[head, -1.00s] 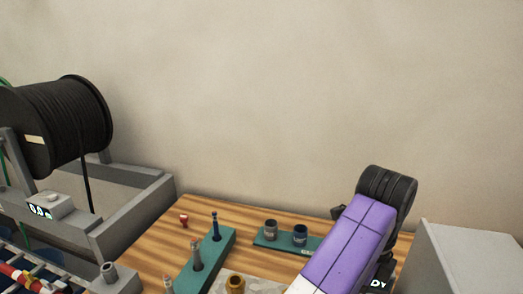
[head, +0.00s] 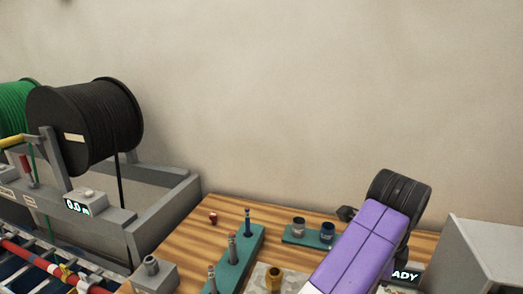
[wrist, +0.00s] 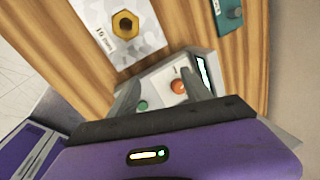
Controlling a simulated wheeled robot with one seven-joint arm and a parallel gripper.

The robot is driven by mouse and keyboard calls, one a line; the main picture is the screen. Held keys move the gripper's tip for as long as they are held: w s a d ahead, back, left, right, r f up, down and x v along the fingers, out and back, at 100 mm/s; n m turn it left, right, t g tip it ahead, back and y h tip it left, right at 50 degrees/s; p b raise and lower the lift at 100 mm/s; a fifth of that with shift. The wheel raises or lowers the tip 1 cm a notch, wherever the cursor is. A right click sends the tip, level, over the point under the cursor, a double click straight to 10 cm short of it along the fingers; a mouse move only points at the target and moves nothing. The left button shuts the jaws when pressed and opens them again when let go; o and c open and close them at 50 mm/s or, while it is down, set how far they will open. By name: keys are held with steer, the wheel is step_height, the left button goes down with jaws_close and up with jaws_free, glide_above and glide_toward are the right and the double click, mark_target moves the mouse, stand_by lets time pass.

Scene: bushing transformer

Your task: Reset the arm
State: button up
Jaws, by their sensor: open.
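My arm, purple with a black ribbed joint, stands at the lower right of the head view. My gripper (wrist: 158,88) shows in the wrist view with its two grey fingers apart and nothing held between them. Beyond the fingers is a grey control box (wrist: 160,84) with an orange-red button (wrist: 179,87) and a green button (wrist: 142,105). I cannot tell whether the fingers touch the box. In the head view, the fingers are not clearly seen; the arm hides part of the bench.
The wooden bench (head: 188,247) holds a teal rack (head: 238,261) with upright pins, a second teal holder (head: 296,239) with two cups, and a brass hex piece (head: 274,278). Cable reels (head: 85,125) stand at left. A grey cabinet (head: 485,255) stands at right.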

steer(key=w+d+r+n+t+h, duration=0.6)
steer(key=d+r+n+t+h, duration=0.3)
steer(key=d+r, duration=0.3)
steer(key=s+a+f+n+t+y, duration=0.3)
steer(key=s+a+n+t+y, duration=0.25)
steer(key=s+n, duration=0.4)
steer(key=s+a+f+n+t+y, duration=0.4)
steer(key=s+a+n+y, duration=0.25)
steer(key=s+n, duration=0.3)
steer(key=s+a+f+m+g, duration=0.1)
steer(key=s+f, duration=0.3)
steer(key=s, duration=0.5)
steer(key=s+a+f+m+g+h, duration=0.1)
steer(key=s+f+g, duration=0.2)
steer(key=s, duration=0.5)
steer(key=s+a+f+m+g, duration=0.1)
steer(key=s+f, duration=0.3)
steer(key=s, duration=0.5)
steer(key=shift+s+a+f+m+g, duration=0.3)
steer(key=shift+s+m+g, duration=0.1)
steer(key=shift+g, duration=0.25)
